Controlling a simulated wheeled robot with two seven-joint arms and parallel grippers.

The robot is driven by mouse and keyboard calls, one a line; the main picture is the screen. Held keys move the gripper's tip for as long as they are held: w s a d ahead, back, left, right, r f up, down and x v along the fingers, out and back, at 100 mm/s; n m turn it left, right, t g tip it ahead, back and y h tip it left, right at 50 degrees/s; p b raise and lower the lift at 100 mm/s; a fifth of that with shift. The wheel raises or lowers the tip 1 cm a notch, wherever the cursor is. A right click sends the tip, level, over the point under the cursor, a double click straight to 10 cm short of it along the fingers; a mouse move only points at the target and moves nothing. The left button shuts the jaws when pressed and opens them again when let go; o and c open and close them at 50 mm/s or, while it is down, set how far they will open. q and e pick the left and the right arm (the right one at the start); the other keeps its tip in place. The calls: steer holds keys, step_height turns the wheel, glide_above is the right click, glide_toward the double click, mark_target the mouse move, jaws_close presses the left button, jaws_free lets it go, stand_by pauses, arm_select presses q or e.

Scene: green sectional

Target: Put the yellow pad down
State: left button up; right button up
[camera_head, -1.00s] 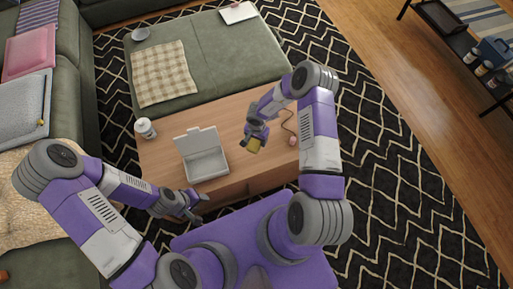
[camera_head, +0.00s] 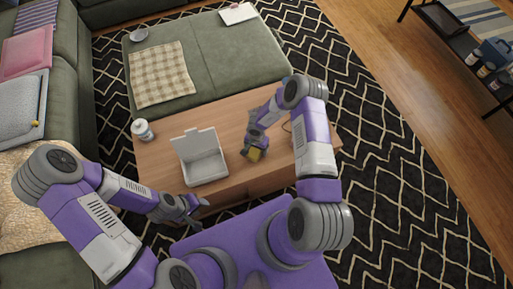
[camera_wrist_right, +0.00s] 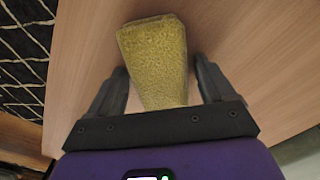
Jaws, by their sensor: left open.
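The yellow pad (camera_head: 255,154) is at the tips of my right gripper (camera_head: 251,146), low over the near right part of the wooden table (camera_head: 236,118). In the right wrist view the pad (camera_wrist_right: 157,58) is between the two fingers of the right gripper (camera_wrist_right: 160,72), with its far end beyond the fingertips. A thin gap shows beside the right finger; whether the fingers press on the pad is unclear. I cannot tell whether the pad touches the table. My left gripper (camera_head: 194,208) is open and empty near the table's front edge.
A white open box (camera_head: 204,168) stands on the table left of my right gripper. A white bottle (camera_head: 142,129) stands at the table's left end. A green ottoman (camera_head: 220,65) is behind the table. Bare tabletop lies between box and pad.

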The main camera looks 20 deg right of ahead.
steer(key=shift+o, duration=0.6)
steer(key=shift+r, duration=0.3)
step_height(320, 180, up, 12)
steer(key=p, duration=0.5)
steer(key=s+a+r+n+y, duration=0.2)
steer(key=s+a, duration=0.3)
steer(key=s, duration=0.3)
steer(key=s+a+r+n+y, duration=0.1)
steer(key=s+a+n+y, duration=0.1)
steer(key=s+a+n, duration=0.3)
steer(key=s+a, duration=0.1)
steer(key=s, duration=0.3)
steer(key=shift+s+a+r+t, duration=0.15)
steer(key=shift+s+r+t, duration=0.05)
steer(key=shift+r+t, duration=0.15)
